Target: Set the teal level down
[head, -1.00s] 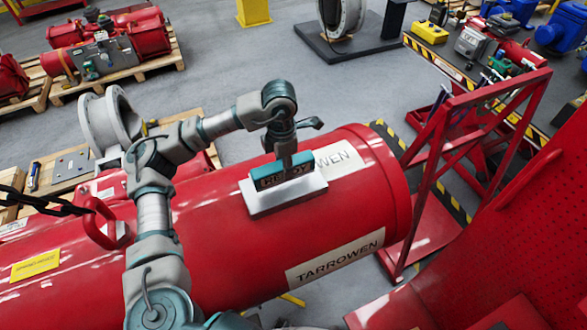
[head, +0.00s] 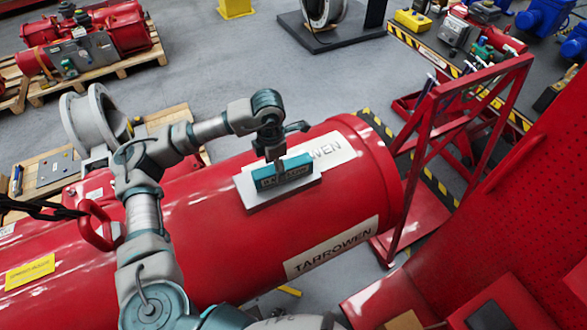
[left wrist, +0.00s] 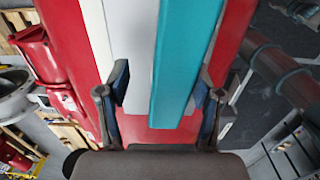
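The teal level (head: 297,170) sits on a pale grey plate (head: 250,196) on top of the big red cylinder (head: 200,215). Its lettered front face shows in the head view. My left gripper (head: 279,164) is just above the level, pointing down. In the left wrist view, the teal level (left wrist: 185,60) runs lengthwise between the two fingers of my left gripper (left wrist: 161,100). The fingers are spread, with gaps on both sides of the level. The level's far end is cut off there. My right gripper does not show.
A red handle (head: 100,225) with a dark chain stands on the cylinder's left part. A red frame (head: 455,150) rises at the cylinder's right end. Pallets (head: 100,70) with red actuators lie at the back left.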

